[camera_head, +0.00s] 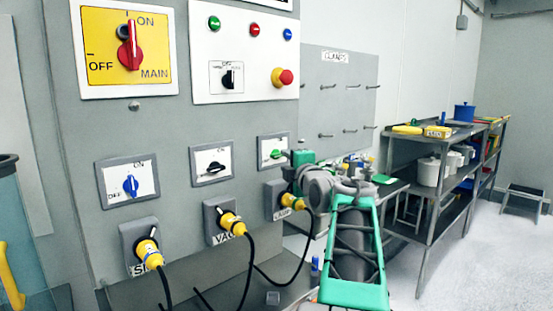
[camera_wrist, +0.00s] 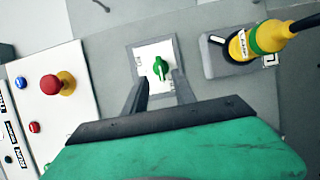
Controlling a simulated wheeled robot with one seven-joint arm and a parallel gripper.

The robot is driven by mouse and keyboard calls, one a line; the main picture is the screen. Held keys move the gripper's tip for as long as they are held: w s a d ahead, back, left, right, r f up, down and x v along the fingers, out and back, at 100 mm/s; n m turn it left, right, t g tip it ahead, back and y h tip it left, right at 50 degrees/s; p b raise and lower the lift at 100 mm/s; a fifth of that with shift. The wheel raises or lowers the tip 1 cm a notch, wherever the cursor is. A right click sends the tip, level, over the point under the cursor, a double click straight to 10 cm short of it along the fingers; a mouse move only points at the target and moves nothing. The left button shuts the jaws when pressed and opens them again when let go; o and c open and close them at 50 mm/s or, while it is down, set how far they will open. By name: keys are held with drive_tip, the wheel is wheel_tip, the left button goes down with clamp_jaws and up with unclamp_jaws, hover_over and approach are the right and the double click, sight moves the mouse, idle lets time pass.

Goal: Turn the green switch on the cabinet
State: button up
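The green switch (camera_head: 275,154) is a small knob on a white plate on the grey cabinet (camera_head: 190,130), the rightmost of three such switches. It shows in the wrist view (camera_wrist: 161,67), appearing between my fingertips, with its handle roughly along the fingers. My gripper (camera_wrist: 160,77) is open, one finger on each side of the knob, and holds nothing. I cannot tell whether the fingers touch the plate. In the head view my gripper (camera_head: 289,157) is just right of the switch plate and its fingers are hard to make out.
A yellow plug (camera_head: 292,201) with a black cable sits in the socket below the switch. Blue (camera_head: 130,186) and black (camera_head: 213,167) switches are to the left. A red main switch (camera_head: 130,47) and red button (camera_head: 283,77) are above. Shelves (camera_head: 430,190) stand at the right beside open floor.

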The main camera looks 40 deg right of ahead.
sight(279, 156)
drive_tip(key=p+x, duration=0.1)
drive_tip(key=x, duration=0.4)
drive_tip(key=shift+w+d, duration=0.1)
drive_tip(key=shift+w, duration=0.1)
clamp_jaws()
idle(0.3)
